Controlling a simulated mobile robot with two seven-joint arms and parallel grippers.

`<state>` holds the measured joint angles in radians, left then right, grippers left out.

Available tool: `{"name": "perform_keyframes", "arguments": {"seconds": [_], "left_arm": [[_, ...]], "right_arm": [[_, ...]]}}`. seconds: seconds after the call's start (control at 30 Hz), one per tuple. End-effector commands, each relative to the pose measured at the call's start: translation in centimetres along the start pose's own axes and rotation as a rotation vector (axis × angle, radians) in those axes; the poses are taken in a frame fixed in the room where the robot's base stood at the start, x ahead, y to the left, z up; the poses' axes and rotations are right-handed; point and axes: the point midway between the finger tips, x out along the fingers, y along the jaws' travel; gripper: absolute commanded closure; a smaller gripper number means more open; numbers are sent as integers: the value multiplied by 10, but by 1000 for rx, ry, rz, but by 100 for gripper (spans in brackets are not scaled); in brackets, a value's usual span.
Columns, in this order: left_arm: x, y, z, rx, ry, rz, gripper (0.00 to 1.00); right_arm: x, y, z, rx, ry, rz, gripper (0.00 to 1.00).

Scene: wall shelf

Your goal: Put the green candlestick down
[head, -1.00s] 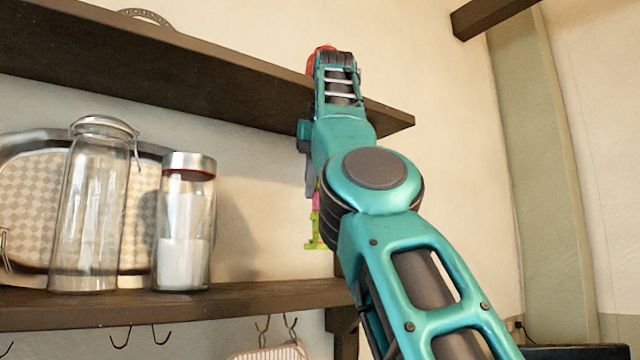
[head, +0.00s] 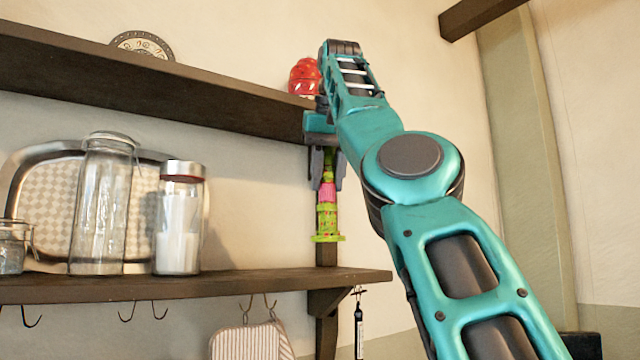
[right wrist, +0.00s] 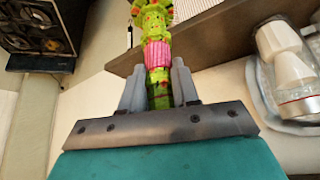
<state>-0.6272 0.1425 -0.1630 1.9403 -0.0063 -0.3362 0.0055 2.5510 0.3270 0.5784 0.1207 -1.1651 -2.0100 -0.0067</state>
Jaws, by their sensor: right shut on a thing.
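The green candlestick (head: 327,215) has a pink band and a wide flat foot. It hangs upright from my right gripper (head: 327,180), whose fingers are shut on its upper part. Its foot is above the level of the lower shelf (head: 290,281), apart from it, near the shelf's right end. In the right wrist view the candlestick (right wrist: 157,50) shows between the two grey fingers (right wrist: 158,88), with the shelf beside it. My left gripper is in neither view.
A glass bottle (head: 102,215) and a jar with white contents (head: 179,225) stand on the lower shelf, before an oval tray (head: 32,180). The shelf's right part is bare. The upper shelf (head: 200,105) bears a red object (head: 303,77). A stove (right wrist: 40,30) shows below.

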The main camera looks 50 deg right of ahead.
Motion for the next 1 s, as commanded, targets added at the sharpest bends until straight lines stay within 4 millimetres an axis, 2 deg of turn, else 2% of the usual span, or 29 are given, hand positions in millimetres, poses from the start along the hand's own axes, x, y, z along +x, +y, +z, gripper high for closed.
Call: {"name": "perform_keyframes", "arguments": {"seconds": [0.37,0.57,0.63,0.8,0.93,1.0], "left_arm": [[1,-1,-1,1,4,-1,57],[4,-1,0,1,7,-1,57],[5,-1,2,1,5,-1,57],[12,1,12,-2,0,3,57],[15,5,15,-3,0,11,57],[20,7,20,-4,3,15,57]], "right_arm": [[1,-2,0,-2,2,-1,100],[12,-3,-1,2,3,-1,100],[20,-3,0,5,-1,0,100],[62,1,-1,20,-4,13,100],[87,4,-1,32,-1,21,100],[113,6,1,41,-4,24,100]]}}
